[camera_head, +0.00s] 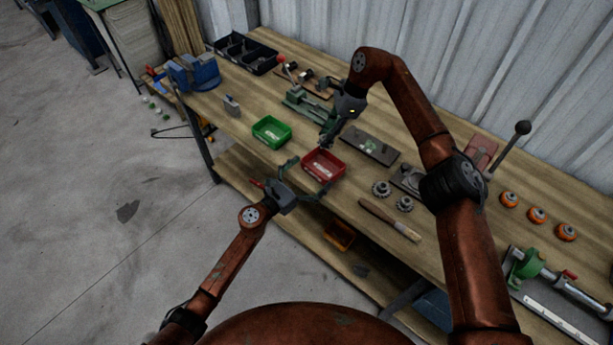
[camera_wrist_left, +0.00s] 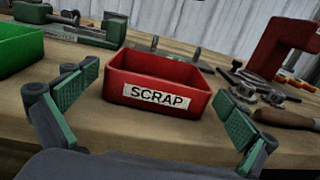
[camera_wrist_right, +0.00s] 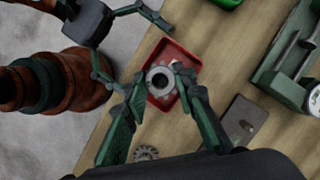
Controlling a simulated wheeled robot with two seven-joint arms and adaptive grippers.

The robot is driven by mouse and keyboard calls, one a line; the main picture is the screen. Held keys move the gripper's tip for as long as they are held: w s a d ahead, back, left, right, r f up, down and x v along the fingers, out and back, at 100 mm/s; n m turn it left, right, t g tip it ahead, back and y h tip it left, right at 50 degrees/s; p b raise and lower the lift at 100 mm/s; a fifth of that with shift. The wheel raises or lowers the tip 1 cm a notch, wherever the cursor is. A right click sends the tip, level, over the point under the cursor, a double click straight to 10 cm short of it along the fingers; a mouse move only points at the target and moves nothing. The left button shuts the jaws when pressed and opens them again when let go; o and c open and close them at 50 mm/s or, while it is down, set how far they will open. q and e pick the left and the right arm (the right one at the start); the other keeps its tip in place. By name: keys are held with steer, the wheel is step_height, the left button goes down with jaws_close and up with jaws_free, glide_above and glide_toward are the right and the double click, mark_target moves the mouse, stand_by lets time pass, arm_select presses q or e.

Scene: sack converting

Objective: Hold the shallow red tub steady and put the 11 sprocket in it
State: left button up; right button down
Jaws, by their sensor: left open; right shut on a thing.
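The shallow red tub (camera_head: 323,165) sits near the bench's front edge. In the left wrist view the tub (camera_wrist_left: 158,85) has a label reading SCRAP. My left gripper (camera_head: 307,178) is open in front of the tub, its fingers spread toward the two sides, with no clear contact. My right gripper (camera_head: 326,143) is above the tub. In the right wrist view it is shut on a grey toothed sprocket (camera_wrist_right: 160,82), seen over the tub (camera_wrist_right: 171,53). No number on the sprocket is legible. Two other sprockets (camera_head: 381,188) (camera_head: 404,204) lie right of the tub.
A green tub (camera_head: 271,132) stands left of the red one. A flat dark plate (camera_head: 370,148) lies behind and to the right. A green vise-like tool (camera_head: 305,102) stands behind. A brush (camera_head: 390,219) lies at the front right. Bare bench separates the two tubs.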

arm_select(q)
steer(key=shift+c, duration=0.4)
steer(key=c, duration=0.9)
steer(key=shift+o, duration=0.2)
arm_select(e)
steer(key=m, duration=0.1)
steer(key=f+m+t, duration=0.1)
steer(key=s+f+m, duration=0.1)
steer(key=m, duration=0.1)
steer(key=shift+s+d+f, duration=0.1)
steer(key=shift+d+f, duration=0.1)
steer(key=shift+d, duration=0.1)
steer(key=m, duration=0.1)
steer(key=t, duration=0.1)
steer(key=m, duration=0.1)
steer(key=shift+s+d+f+m+t, duration=0.25)
steer(key=shift+d+m+t, duration=0.05)
steer(key=m, duration=0.3)
steer(key=t, duration=0.1)
glide_toward(326, 172)
steer(key=shift+h, duration=0.3)
steer(key=x, duration=0.5)
steer(key=shift+w+a, duration=0.15)
steer(key=shift+a, duration=0.15)
